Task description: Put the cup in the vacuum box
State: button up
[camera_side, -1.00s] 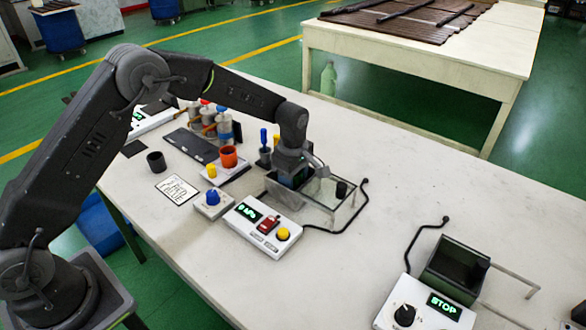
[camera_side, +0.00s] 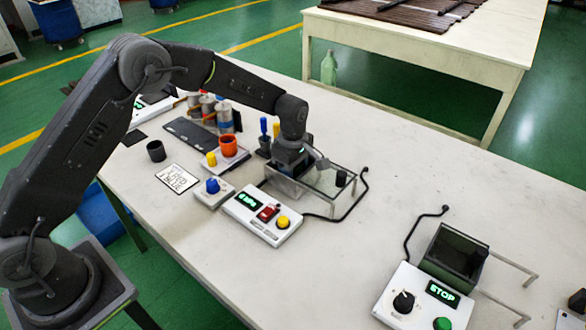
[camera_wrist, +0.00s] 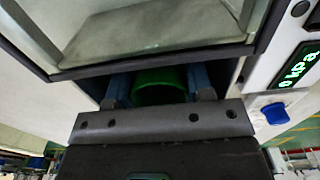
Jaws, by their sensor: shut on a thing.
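The cup (camera_wrist: 160,86) is green and sits between the blue fingers of my gripper (camera_wrist: 160,92) in the wrist view. My gripper is shut on it. In the side view, my gripper (camera_side: 289,172) points down at the left end of the vacuum box (camera_side: 325,191), a clear-walled box with thin frame edges. Its fingers and the cup are hidden there by the gripper body and box wall. In the wrist view, the dark edge of the box's clear panel (camera_wrist: 150,66) runs just beyond the cup. The cup's exact depth in the box cannot be told.
The white vacuum control unit (camera_side: 262,218) with a "0 kPa" display stands in front of the box. Left are an orange cup (camera_side: 229,146) and a dark cup (camera_side: 156,151). A dark open chamber (camera_side: 455,255) with a "STOP" panel stands right. The middle table is clear.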

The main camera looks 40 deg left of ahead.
jog(key=shift+f, duration=0.25)
jog(key=o, duration=1)
jog(key=shift+c, duration=0.2)
jog(key=shift+r, duration=3.55)
